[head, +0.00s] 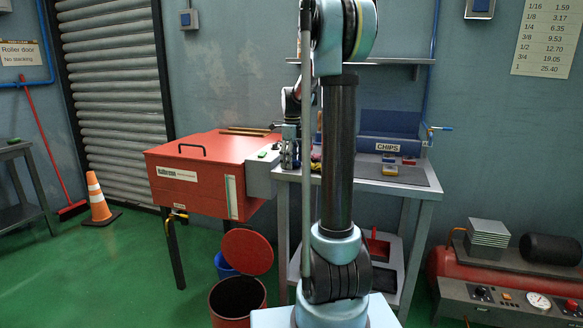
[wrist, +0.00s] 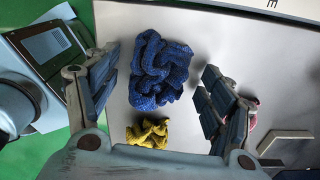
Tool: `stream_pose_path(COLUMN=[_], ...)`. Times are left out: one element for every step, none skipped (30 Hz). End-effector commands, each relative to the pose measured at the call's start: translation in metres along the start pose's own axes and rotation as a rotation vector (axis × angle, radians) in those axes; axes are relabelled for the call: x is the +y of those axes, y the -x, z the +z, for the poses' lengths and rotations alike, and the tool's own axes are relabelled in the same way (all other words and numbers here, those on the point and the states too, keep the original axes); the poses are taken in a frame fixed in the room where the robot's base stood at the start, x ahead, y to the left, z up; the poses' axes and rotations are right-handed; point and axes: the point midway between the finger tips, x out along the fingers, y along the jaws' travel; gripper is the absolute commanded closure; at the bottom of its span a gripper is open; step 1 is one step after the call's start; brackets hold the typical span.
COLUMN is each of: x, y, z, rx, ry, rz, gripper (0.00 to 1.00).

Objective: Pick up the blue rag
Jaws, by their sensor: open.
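The blue rag (wrist: 160,72) is a crumpled, knitted-looking heap on a pale grey surface in the wrist view. My gripper (wrist: 158,64) is open, with one finger left of the rag and the other to its right. I cannot tell how high the fingers are above the surface. In the head view my gripper (head: 290,152) is low over the cart's left end, and my arm hides most of that area.
A yellow rag (wrist: 148,133) lies just below the blue one. A pinkish thing (wrist: 252,115) is partly hidden behind the right finger.

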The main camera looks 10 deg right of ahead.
Motion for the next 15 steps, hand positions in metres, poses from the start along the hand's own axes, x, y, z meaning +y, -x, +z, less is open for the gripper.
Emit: stream_pose_path(x=[0.0, 0.0, 0.0, 0.0, 0.0, 0.0, 0.0, 0.0, 0.0, 0.0, 0.0, 0.0, 0.0001, 0.0001, 0.0], y=[0.0001, 0.0002, 0.0003, 0.0003, 0.0003, 0.0003, 0.0004, 0.0004, 0.0004, 0.0004, 0.0004, 0.0005, 0.0005, 0.0005, 0.0005], z=[0.0, 0.0, 0.0, 0.0001, 0.0001, 0.0, 0.0001, 0.0, 0.0, 0.0, 0.0, 0.0, 0.0, 0.0, 0.0], rx=[0.0, 0.0, 0.0, 0.0, 0.0, 0.0, 0.0, 0.0, 0.0, 0.0, 0.0, 0.0, 0.0, 0.0, 0.0], ry=[0.0, 0.0, 0.0, 0.0, 0.0, 0.0, 0.0, 0.0, 0.0, 0.0, 0.0, 0.0, 0.0, 0.0, 0.0], rz=[0.0, 0.0, 0.0, 0.0, 0.0, 0.0, 0.0, 0.0, 0.0, 0.0, 0.0, 0.0, 0.0, 0.0, 0.0], gripper=[0.25, 0.25, 0.27, 0.33, 0.36, 0.4, 0.43, 0.47, 0.51, 0.55, 0.57, 0.57, 0.57, 0.57, 0.59])
